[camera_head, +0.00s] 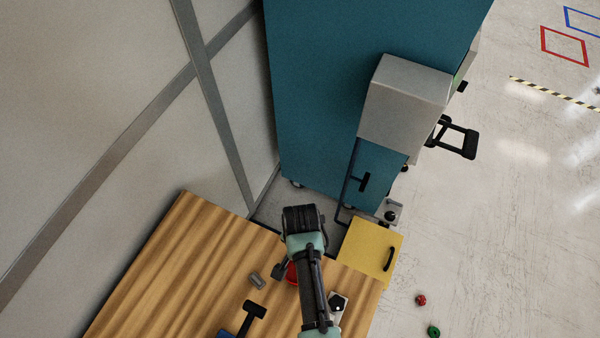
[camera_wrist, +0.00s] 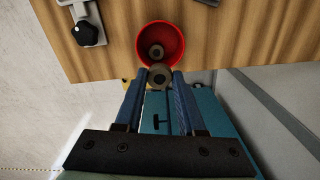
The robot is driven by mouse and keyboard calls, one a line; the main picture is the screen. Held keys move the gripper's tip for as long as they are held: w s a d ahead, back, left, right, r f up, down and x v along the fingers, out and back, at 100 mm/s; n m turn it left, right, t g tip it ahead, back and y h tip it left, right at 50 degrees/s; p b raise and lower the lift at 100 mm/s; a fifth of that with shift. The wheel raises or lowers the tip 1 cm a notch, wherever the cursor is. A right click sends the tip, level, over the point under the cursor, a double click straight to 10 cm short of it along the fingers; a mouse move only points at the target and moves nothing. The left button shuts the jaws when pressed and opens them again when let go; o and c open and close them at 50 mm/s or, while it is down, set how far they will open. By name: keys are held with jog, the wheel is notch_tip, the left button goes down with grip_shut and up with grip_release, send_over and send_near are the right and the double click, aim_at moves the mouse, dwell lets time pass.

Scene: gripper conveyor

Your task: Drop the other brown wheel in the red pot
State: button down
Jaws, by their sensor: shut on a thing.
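In the wrist view my gripper (camera_wrist: 159,78) is shut on a brown wheel (camera_wrist: 159,77), held between its two blue fingertips. The red pot (camera_wrist: 178,36) stands on the wooden table just beyond the fingertips. Another brown wheel (camera_wrist: 156,52) lies inside the pot. The held wheel appears at the pot's near rim in the picture; I cannot tell its height above the rim. In the head view the red pot (camera_head: 291,273) shows only partly beside my arm, which hides the rest of it.
The wooden table (camera_head: 190,265) holds a grey cylinder (camera_head: 257,280), a black-handled blue object (camera_head: 252,312) and a fixture with a black knob (camera_head: 338,304). A yellow box (camera_head: 368,246) adjoins the table. A teal cabinet (camera_head: 320,100) stands behind. Red and green pieces lie on the floor.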

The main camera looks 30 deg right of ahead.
jog(key=shift+f+b, duration=2.9)
jog(key=shift+f, duration=0.1)
jog(key=shift+c, duration=2.1)
grip_release()
jog(key=shift+r, duration=0.1)
notch_tip(320, 180, up, 13)
jog(key=shift+f+b, duration=0.1)
jog(key=shift+b, duration=0.5)
